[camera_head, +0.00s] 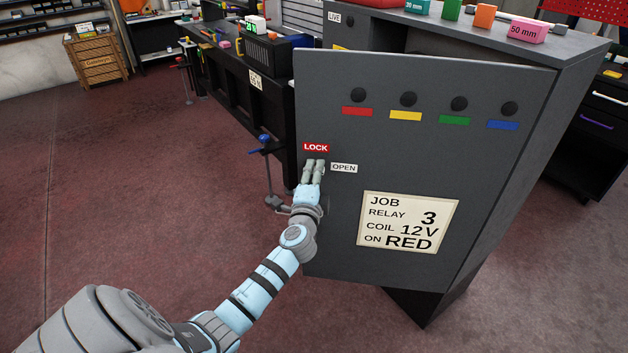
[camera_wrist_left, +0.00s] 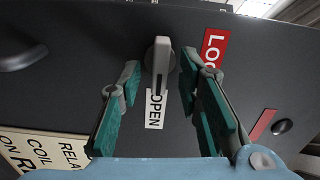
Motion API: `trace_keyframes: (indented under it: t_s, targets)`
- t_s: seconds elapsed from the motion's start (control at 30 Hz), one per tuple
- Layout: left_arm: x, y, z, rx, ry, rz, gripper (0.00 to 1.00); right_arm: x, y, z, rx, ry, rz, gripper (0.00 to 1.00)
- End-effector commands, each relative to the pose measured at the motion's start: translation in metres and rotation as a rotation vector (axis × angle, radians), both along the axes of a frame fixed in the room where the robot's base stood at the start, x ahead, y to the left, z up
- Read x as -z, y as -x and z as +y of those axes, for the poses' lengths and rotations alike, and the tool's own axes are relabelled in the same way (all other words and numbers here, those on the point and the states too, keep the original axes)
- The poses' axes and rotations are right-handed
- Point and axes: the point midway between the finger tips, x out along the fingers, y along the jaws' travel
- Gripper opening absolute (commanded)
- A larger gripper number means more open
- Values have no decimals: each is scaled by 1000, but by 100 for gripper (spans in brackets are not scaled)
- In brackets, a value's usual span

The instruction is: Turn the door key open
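The grey door (camera_head: 400,160) of a dark cabinet fills the middle of the head view. It carries a red LOCK label (camera_head: 316,147) and a white OPEN label (camera_head: 344,168). My left gripper (camera_head: 314,165) is at the door just below LOCK and left of OPEN, and hides the key there. In the left wrist view the light grey key (camera_wrist_left: 161,58) stands between the two spread fingers, with a gap on each side. The OPEN label (camera_wrist_left: 155,108) lies behind it, and LOCK (camera_wrist_left: 214,48) is beyond the right finger. My right gripper is out of view.
Black knobs above red, yellow, green and blue strips (camera_head: 455,120) line the upper door. A job card (camera_head: 407,224) is below right of my gripper. Coloured blocks (camera_head: 484,16) stand on the cabinet top. A workbench (camera_head: 240,80) stands behind left; the floor at left is clear.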

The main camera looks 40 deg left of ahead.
Motion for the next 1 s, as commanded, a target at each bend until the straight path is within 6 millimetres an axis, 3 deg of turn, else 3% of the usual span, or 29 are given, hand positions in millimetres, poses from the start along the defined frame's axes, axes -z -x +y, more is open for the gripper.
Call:
trace_keyframes:
  t_s: [0.43, 0.57, 0.83, 0.87, 0.93, 0.97, 1.0]
  targets:
    - [2, 90, -51, 0, 3, 3, 32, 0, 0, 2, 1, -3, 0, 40]
    - [1, 101, -57, 0, 2, 1, 32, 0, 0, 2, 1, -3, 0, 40]
    - [2, 102, -57, 0, 3, 4, 32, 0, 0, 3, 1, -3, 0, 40]
    - [7, 102, -58, 2, 10, 11, 32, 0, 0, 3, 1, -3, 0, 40]
    - [35, 102, -59, 14, 57, 60, 32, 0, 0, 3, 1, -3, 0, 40]
    - [57, 102, -60, 21, 95, 96, 32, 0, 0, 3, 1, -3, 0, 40]
    - [95, 106, -63, 29, 163, 160, 32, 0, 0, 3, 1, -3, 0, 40]
